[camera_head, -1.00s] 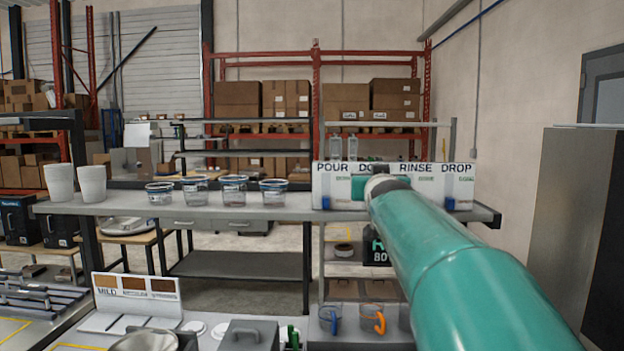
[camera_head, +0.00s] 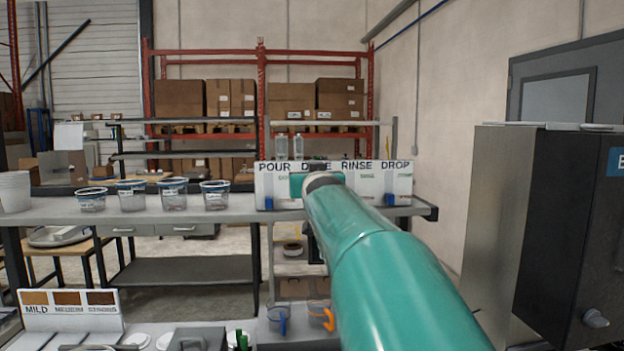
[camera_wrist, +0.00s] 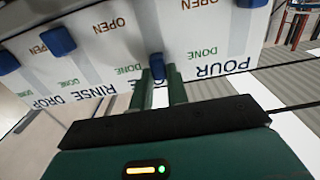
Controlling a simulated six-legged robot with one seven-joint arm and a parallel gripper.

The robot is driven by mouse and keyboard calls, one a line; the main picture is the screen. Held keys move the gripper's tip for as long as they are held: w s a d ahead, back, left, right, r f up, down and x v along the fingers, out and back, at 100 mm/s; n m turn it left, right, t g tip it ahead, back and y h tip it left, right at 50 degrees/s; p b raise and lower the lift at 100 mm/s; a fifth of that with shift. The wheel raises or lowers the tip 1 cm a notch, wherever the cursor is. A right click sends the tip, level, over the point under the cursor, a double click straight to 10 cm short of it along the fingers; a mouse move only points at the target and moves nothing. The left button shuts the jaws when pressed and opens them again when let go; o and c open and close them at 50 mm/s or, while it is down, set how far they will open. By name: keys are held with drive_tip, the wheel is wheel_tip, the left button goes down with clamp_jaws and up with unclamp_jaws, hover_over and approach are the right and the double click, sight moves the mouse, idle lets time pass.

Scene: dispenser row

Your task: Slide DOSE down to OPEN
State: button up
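The white dispenser panel (camera_head: 262,184) stands on the far bench, with POUR, DOSE, RINSE and DROP along its top. In the wrist view the panel (camera_wrist: 100,75) shows upside down. My gripper (camera_wrist: 157,75) has its two green fingers apart, one on each side of the blue DOSE slider (camera_wrist: 157,66). I cannot tell if they touch it. This slider is near its DONE label, away from OPEN. The RINSE slider (camera_wrist: 58,40) and DROP slider (camera_wrist: 8,62) are near OPEN. The POUR slider (camera_head: 269,202) is low.
Several clear blue-rimmed cups (camera_head: 172,193) stand on the bench (camera_head: 235,207) left of the panel. Mugs with blue and orange handles (camera_head: 321,318) stand lower in front. A grey cabinet (camera_head: 500,225) is at the right. My green arm covers part of the panel.

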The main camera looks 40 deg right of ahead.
clamp_jaws()
wheel_tip(320, 180, down, 6)
drive_tip(key=shift+f, duration=0.15)
drive_tip(key=o, duration=0.7)
unclamp_jaws()
drive_tip(key=shift+s, duration=0.1)
drive_tip(key=v, duration=1.3)
drive_tip(key=shift+s+a, duration=0.2)
drive_tip(key=shift+a, duration=0.1)
